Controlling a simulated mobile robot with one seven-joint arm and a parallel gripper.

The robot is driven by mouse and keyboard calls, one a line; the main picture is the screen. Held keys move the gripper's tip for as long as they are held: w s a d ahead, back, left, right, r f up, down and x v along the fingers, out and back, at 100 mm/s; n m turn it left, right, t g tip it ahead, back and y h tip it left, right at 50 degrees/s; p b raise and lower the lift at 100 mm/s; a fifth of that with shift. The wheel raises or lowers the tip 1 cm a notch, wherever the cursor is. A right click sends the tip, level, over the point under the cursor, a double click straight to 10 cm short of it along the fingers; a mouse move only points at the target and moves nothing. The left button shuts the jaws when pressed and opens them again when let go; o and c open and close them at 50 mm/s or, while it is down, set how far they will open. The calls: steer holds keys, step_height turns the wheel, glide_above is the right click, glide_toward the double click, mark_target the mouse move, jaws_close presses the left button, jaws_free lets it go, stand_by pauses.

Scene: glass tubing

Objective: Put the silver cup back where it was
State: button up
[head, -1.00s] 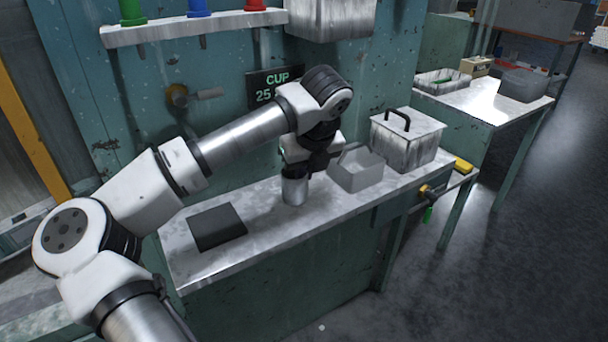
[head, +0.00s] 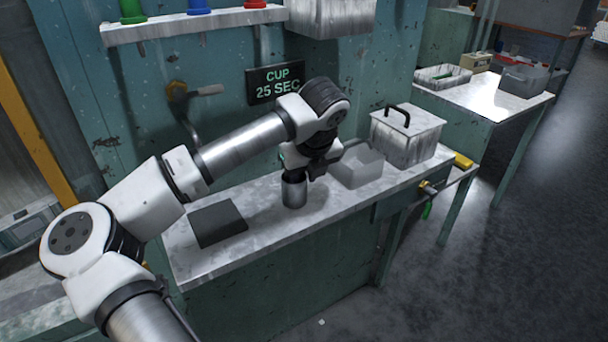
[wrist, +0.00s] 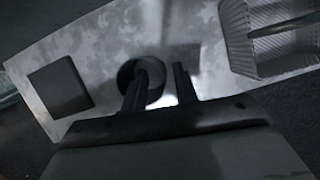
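The silver cup (head: 294,193) stands upright on the grey bench (head: 270,225), between a dark square pad and an open grey bin. My gripper (head: 308,172) is right above it, pointing down. In the wrist view, the fingers of my gripper (wrist: 160,75) are apart: one reaches inside the mouth of the cup (wrist: 126,80), the other is outside its right wall. A gap shows between the outer finger and the wall. The head view hides the fingertips behind the wrist and cup.
The dark pad (head: 218,224) lies left of the cup. The open bin (head: 358,168) is close on the right, with a lidded metal box (head: 406,140) beyond it. A sign reading "CUP 25 SEC" (head: 276,86) and a wall tap (head: 178,90) are behind. The front bench strip is clear.

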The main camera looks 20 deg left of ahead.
steer(key=b+v, duration=0.1)
steer(key=v, duration=1.1)
steer(key=shift+r, duration=0.1)
